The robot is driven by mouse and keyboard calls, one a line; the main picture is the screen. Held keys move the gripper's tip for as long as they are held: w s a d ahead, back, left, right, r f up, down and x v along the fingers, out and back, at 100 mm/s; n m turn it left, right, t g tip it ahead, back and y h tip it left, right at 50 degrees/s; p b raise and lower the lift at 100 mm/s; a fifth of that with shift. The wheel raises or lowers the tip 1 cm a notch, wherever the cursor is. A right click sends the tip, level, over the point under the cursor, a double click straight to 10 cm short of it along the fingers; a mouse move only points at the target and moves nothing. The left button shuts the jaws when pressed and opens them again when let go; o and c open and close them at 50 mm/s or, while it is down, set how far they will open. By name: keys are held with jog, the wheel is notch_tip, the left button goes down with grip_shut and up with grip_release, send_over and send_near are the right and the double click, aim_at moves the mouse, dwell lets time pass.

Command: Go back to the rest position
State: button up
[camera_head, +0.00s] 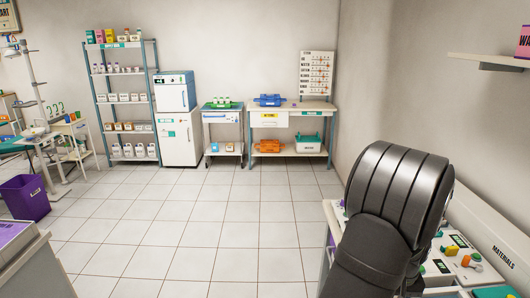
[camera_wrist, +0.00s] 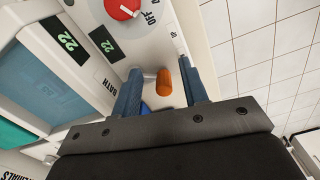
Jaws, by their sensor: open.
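My gripper (camera_wrist: 161,67) shows in the wrist view with its two blue-grey fingers spread apart. An orange cylinder (camera_wrist: 164,84) is seen in the gap between the fingers, with clear space on both sides of it. A small blue piece (camera_wrist: 146,108) shows just below it, mostly hidden by the gripper body. In the head view my dark arm covers part of the right-hand bench, and the gripper itself is hidden.
In the wrist view, a white panel carries a red knob (camera_wrist: 122,8) and a green-digit display (camera_wrist: 103,42), beside a bath (camera_wrist: 50,85). In the head view, the bench (camera_head: 508,255) stands right, a purple bin (camera_head: 25,198) left. The tiled floor (camera_head: 190,225) is clear.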

jog(key=n, duration=0.1)
jog(key=s+n, duration=0.1)
jog(key=n, duration=0.2)
jog(key=shift+s+d+n, duration=0.25)
jog(key=shift+s+n, duration=0.1)
jog(key=shift+n, duration=0.05)
jog(key=shift+r, duration=0.6)
